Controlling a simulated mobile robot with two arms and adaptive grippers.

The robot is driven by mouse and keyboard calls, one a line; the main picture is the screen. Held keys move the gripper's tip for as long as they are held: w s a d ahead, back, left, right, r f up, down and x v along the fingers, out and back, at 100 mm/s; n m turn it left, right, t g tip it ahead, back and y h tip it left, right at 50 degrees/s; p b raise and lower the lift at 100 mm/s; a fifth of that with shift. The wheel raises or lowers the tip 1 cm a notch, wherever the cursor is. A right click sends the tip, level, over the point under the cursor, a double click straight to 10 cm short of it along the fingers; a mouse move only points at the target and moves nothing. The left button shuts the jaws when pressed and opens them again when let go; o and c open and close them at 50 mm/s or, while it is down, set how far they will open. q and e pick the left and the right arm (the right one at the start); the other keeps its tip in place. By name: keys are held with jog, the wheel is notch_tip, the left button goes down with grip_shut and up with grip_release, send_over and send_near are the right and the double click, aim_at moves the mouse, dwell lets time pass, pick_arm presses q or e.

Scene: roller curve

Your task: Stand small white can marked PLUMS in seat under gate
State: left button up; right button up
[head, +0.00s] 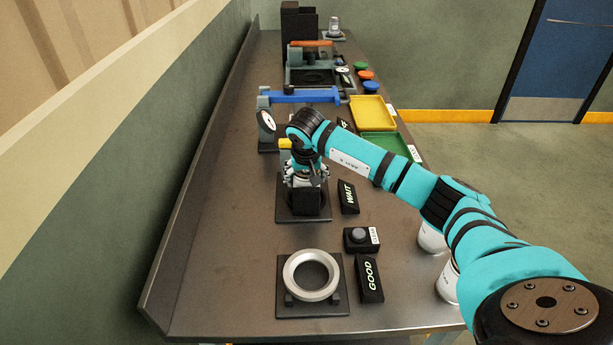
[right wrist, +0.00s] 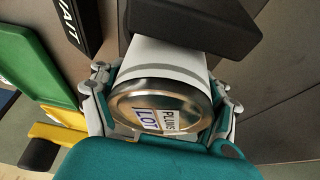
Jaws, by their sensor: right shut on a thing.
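My right gripper (head: 305,178) is over a dark square pad (head: 289,212) beside the WAIT sign (head: 348,197). In the right wrist view the gripper (right wrist: 163,95) is shut on the can (right wrist: 180,100), with fingers on both sides. The can has a white side and a shiny metal end with PLUMS and LOT labels. In the head view I cannot make out the can behind the gripper. A gate with a blue bar (head: 305,96) stands farther back; any seat under it is hidden by my arm. My left gripper is not in view.
A metal ring (head: 290,287) on a dark base stands in front, near the GOOD sign (head: 370,279) and a button box (head: 361,239). Yellow (head: 373,112) and green (head: 390,146) trays lie at the right edge. White cans (head: 432,238) stand partly behind my arm. A wall lines the left.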

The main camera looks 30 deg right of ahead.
dwell(0.3)
jog(key=o, duration=1.6)
jog(key=shift+f, duration=0.1)
jog(key=shift+r+p, duration=2.95)
jog(key=shift+r, duration=1.65)
